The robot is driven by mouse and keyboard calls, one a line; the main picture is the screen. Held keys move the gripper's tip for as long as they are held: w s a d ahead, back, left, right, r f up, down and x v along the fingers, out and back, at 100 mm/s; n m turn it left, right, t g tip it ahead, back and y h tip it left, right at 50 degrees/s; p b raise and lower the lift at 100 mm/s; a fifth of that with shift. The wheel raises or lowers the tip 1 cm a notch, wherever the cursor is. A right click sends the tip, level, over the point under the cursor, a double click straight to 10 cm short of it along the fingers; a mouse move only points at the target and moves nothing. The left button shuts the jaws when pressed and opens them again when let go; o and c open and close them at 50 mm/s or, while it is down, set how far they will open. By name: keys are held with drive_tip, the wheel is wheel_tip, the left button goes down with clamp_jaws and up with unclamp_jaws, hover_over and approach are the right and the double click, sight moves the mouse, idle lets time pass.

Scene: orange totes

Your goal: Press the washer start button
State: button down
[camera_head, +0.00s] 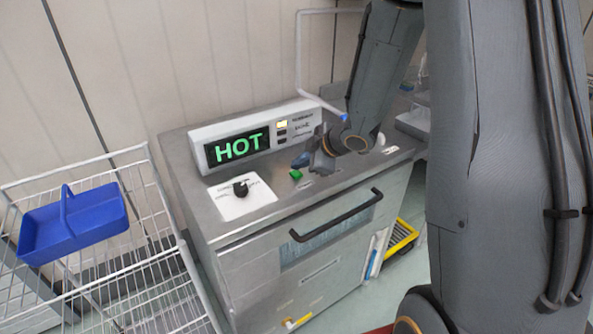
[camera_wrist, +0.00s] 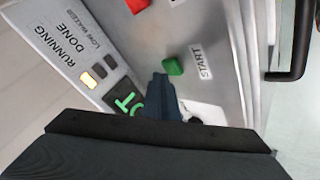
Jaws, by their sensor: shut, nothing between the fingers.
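The washer (camera_head: 230,240) is a grey metal cabinet with a flat top. Its green start button (camera_head: 295,174) sits on the top, left of my gripper (camera_head: 308,159). In the wrist view the green button (camera_wrist: 173,67) lies beside the word START. My gripper (camera_wrist: 161,77) is shut and empty, its dark blue fingertips just beside the button. I cannot tell whether they touch it or hover. The display (camera_head: 238,147) reads HOT in green. A yellow lamp (camera_wrist: 89,79) is lit by the RUNNING label.
A black dial (camera_head: 240,188) sits on a white plate at the left. A black handle (camera_head: 337,215) crosses the washer's front. A wire cart (camera_head: 110,250) with a blue basket (camera_head: 75,224) stands at the left.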

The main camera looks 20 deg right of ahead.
drive_tip(key=shift+r, duration=0.2)
wheel_tip(320, 180, up, 5)
drive_tip(key=p, duration=0.5)
drive_tip(key=shift+p, duration=0.3)
idle(0.7)
drive_tip(key=shift+d+m+h+b, duration=0.25)
drive_tip(key=shift+m+h+b, duration=0.05)
drive_tip(key=shift+m, duration=0.1)
drive_tip(key=s+d+m+h+b, duration=0.2)
drive_tip(key=m, duration=0.1)
drive_tip(key=m+g+h+b, duration=0.2)
drive_tip(key=m, duration=0.3)
approach(301, 174)
drive_tip(key=s+d, duration=0.3)
drive_tip(key=s, duration=0.1)
drive_tip(key=s+a+f+m+g+b, duration=0.1)
drive_tip(key=s+a+m+g, duration=0.1)
drive_tip(key=s, duration=0.5)
drive_tip(key=s+a+f+m+g+b, duration=0.1)
drive_tip(key=s+m, duration=0.3)
drive_tip(key=s, duration=0.4)
drive_tip(key=shift+a+f+g+b, duration=0.3)
drive_tip(key=shift+a+g, duration=0.3)
drive_tip(key=shift+g, duration=0.2)
